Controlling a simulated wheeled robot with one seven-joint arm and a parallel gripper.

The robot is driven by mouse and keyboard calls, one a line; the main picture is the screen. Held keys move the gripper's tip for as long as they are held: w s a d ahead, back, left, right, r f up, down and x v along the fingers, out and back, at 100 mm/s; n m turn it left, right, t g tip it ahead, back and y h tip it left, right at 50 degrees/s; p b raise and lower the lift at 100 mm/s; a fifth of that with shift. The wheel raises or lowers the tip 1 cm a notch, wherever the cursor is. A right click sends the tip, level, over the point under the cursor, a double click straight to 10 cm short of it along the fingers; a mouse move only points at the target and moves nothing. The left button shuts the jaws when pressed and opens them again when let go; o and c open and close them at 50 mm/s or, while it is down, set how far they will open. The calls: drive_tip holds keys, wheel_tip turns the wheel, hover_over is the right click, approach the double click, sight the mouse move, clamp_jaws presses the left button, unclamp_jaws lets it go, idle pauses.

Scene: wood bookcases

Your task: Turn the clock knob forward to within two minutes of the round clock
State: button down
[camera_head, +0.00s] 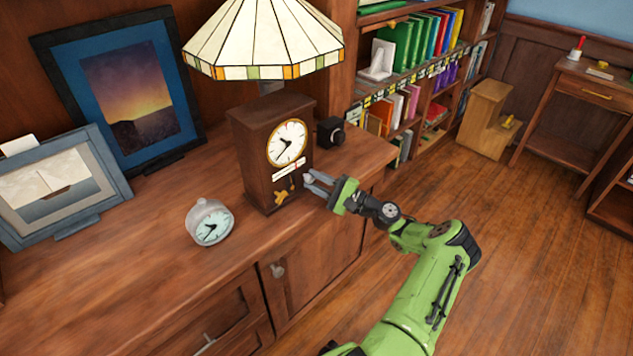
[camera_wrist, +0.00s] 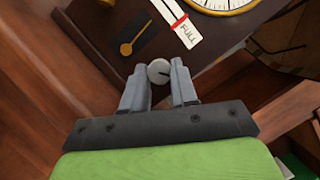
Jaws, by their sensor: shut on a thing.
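The wooden clock (camera_head: 250,149) stands upright on the cabinet, with a white dial (camera_head: 287,143) facing front. The dial's edge also shows at the top of the wrist view (camera_wrist: 226,4). Its round grey knob (camera_wrist: 158,72), with a dark mark, sits low on the clock front. My gripper (camera_head: 306,181) reaches in from the right. In the wrist view my gripper (camera_wrist: 159,82) has its two grey fingers shut on the knob, one on each side. The round clock (camera_head: 210,223) is a small grey alarm clock at the left front. The hands are too small to read to the minute.
A brass key (camera_head: 281,197) and a label reading FULL (camera_wrist: 187,31) are on the clock front beside the knob. A stained-glass lamp (camera_head: 265,40) rises behind. A small black object (camera_head: 330,131) stands right. Picture frames (camera_head: 127,90) stand left. The cabinet front left is bare.

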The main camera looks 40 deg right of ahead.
drive_tip(key=c, duration=0.9)
unclamp_jaws()
drive_tip(key=shift+o, duration=0.2)
drive_tip(key=v, duration=1.6)
drive_tip(key=shift+p, duration=0.45)
drive_tip(key=shift+w, duration=0.15)
